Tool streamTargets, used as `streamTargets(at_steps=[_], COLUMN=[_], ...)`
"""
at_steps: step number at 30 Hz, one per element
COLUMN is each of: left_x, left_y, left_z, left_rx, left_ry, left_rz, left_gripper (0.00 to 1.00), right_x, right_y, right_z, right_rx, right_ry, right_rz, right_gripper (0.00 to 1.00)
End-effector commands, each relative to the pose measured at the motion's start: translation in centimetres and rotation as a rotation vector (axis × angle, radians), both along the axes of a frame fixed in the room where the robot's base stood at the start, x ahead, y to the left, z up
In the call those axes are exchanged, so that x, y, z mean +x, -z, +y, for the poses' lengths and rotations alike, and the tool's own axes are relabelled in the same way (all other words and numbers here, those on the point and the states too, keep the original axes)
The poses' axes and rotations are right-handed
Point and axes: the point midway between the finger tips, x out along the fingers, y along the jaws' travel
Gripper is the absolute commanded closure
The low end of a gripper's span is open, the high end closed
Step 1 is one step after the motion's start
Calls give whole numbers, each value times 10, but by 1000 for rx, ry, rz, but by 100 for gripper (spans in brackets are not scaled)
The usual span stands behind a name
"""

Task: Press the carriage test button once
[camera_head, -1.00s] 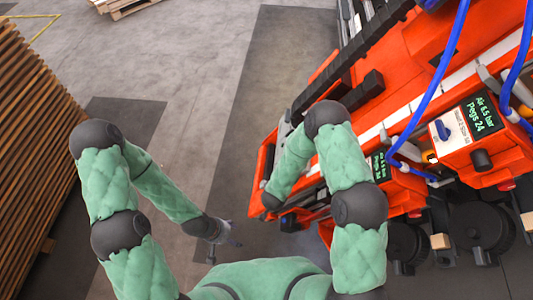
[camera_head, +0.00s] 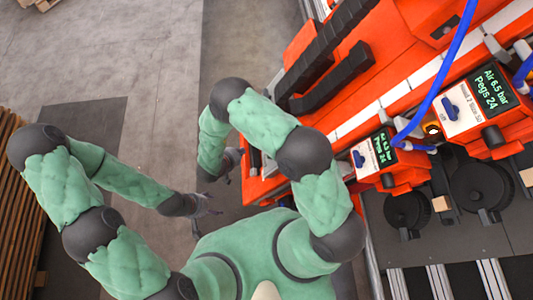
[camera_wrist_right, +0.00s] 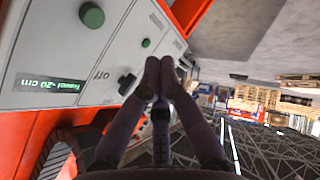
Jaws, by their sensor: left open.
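In the right wrist view a pale control panel (camera_wrist_right: 60,50) carries a large green button (camera_wrist_right: 92,15), a smaller green button (camera_wrist_right: 146,43) and a black switch (camera_wrist_right: 126,83) marked "Off". I cannot read which is the carriage test button. My right gripper (camera_wrist_right: 159,64) is shut and empty, its fingertips together in front of the panel, just right of the switch; contact cannot be told. In the head view my right gripper (camera_head: 232,160) is beside the orange machine (camera_head: 262,188), partly hidden by my arm. My left gripper (camera_head: 208,204) is open and empty, over the floor.
A green-lettered display (camera_wrist_right: 48,87) sits on the panel. Blue hoses (camera_head: 440,80) hang over the orange machine at the right, with "Pegs 24" display boxes (camera_head: 375,153) and black wheels (camera_head: 408,210). Stacked wooden slats (camera_head: 30,215) stand at the left. The grey floor between is clear.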

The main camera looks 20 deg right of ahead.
Motion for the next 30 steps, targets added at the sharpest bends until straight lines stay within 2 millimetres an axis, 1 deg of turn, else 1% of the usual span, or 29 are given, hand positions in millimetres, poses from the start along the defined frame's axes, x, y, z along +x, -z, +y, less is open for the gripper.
streamTargets(at_steps=[4, 7, 18, 24, 30], left_x=[0, 0, 1, 1, 1], left_y=[4, 10, 37, 40, 42], left_z=[0, 0, 0, 0, 0], left_rx=[0, 0, 0, 0, 0], left_ry=[0, 0, 0, 0, 0], left_rz=[-1, -1, -1, -1, -1], left_gripper=[33, 33, 33, 33, 33], right_x=[-1, -3, -15, -19, -21], right_y=[4, 9, 32, 38, 41], right_z=[-5, -12, -51, -68, -74], right_rx=[0, 0, 1, 1, 2], right_ry=[1, 1, 2, 2, 0], right_rz=[1, 2, 1, 1, 0], right_gripper=[100, 100, 100, 100, 100])
